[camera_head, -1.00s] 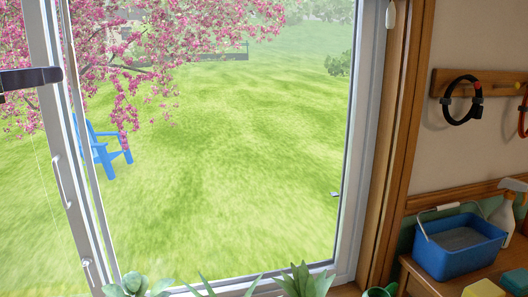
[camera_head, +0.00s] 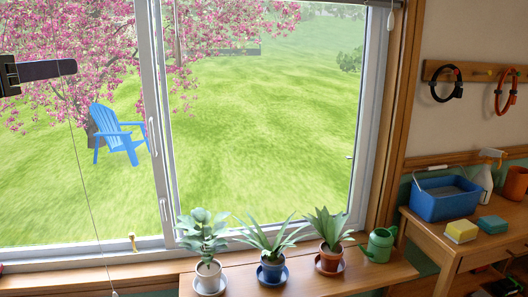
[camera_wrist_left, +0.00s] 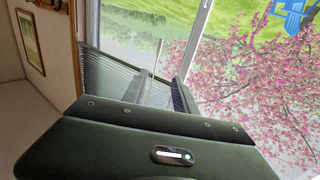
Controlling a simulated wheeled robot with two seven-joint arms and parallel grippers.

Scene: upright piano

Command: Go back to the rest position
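My left gripper (camera_head: 58,69) is at the left edge of the head view, raised in front of the window and well above the sill. It looks dark and points to the right. In the left wrist view, its two ribbed dark fingers (camera_wrist_left: 150,80) stand apart beyond the dark gripper body. My right gripper is not in either view.
Three potted plants, the middle one in a blue pot (camera_head: 271,271), and a green watering can (camera_head: 379,246) stand on a wooden shelf below the window. A blue caddy (camera_head: 443,199) is on a side table (camera_head: 444,251). A thin cord (camera_head: 85,190) hangs at left.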

